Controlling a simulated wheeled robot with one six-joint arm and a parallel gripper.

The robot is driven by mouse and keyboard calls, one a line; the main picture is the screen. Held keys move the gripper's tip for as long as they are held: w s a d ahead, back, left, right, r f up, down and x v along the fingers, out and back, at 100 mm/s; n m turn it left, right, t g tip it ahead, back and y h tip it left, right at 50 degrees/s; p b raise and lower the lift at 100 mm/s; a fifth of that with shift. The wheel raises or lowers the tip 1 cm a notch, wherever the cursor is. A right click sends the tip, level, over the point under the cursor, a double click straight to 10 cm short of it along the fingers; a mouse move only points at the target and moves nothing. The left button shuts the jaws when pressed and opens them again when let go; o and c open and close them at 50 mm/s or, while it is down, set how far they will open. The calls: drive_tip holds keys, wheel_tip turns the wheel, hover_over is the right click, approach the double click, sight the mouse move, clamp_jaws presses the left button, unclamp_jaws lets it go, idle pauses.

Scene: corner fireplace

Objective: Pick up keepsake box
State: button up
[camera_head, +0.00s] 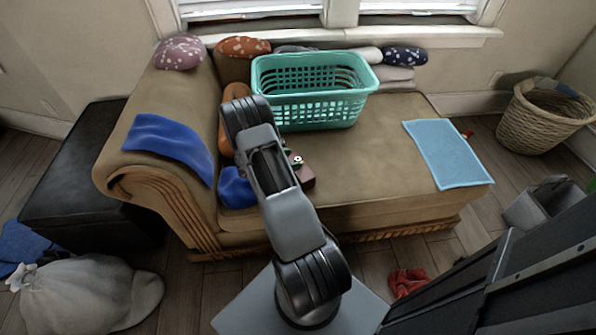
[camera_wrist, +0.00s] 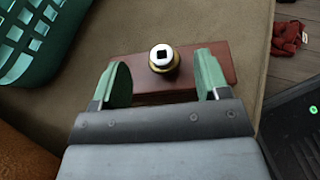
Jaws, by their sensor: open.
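The keepsake box (camera_wrist: 160,97) is a dark reddish-brown wooden block with a round brass and white piece (camera_wrist: 164,58) with a dark square centre on it. It lies on the tan sofa seat. In the head view the box (camera_head: 306,178) shows only in part, since my arm covers its left side. My gripper (camera_wrist: 158,78) has green fingers spread apart over the box in the wrist view, one to each side of the round piece. Nothing is held between them. I cannot tell whether the fingers touch the box.
A teal laundry basket (camera_head: 313,90) stands on the seat behind the box. A blue cloth (camera_head: 236,188) lies left of my arm, and a light blue cloth (camera_head: 447,153) lies at the right. The seat (camera_head: 365,165) between box and light blue cloth is clear.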

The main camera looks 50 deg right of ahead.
sight(299, 159)
drive_tip(key=b+x, duration=0.1)
drive_tip(key=x, duration=0.2)
drive_tip(key=shift+s+d+f, duration=0.25)
drive_tip(key=shift+x, duration=0.75)
drive_tip(key=shift+r, duration=0.1)
drive_tip(key=shift+c, duration=0.5)
clamp_jaws()
